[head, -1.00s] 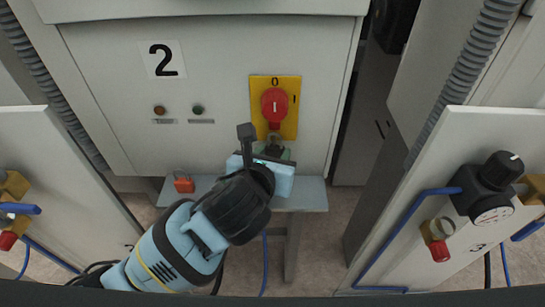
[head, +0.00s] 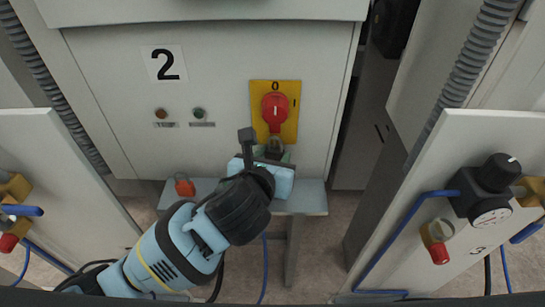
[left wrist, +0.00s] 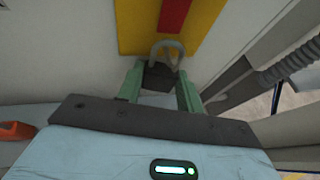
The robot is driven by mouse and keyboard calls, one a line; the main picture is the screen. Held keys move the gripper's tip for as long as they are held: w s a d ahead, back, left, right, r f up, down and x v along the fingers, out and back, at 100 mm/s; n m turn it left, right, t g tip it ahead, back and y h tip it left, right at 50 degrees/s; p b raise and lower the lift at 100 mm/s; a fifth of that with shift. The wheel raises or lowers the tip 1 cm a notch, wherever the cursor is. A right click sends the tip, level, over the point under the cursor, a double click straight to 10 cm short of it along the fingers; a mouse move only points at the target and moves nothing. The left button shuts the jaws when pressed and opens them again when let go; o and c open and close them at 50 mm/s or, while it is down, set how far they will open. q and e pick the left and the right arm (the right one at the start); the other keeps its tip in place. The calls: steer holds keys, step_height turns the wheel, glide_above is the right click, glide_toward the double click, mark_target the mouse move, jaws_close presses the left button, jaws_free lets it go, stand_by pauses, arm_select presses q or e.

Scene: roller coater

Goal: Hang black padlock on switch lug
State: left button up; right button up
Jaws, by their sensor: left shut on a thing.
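The black padlock (head: 275,147) is upright just below the red switch handle (head: 274,108) on the yellow plate (head: 290,130). My left gripper (head: 272,158) is shut on the padlock's body. In the left wrist view the dark padlock body (left wrist: 160,77) is between the green fingers, and its grey shackle (left wrist: 168,47) points up in front of the yellow plate (left wrist: 207,20). The lug is hidden or too small to make out. I cannot tell whether the shackle goes through it. My right gripper is not in view.
A grey shelf (head: 312,198) is under the switch, with a red-orange padlock (head: 184,186) at its left end. Panels with valves stand on both sides; the right one carries a black regulator with a gauge (head: 491,215). A narrow gap lies right of the cabinet.

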arm_select(q)
steer(key=o, duration=0.7)
steer(key=shift+f, duration=0.35)
steer(key=o, duration=0.4)
steer(key=shift+w, duration=0.1)
steer(key=shift+a, duration=0.15)
steer(key=v, duration=0.8)
steer(key=shift+d+r, duration=0.3)
steer(key=shift+d, duration=0.1)
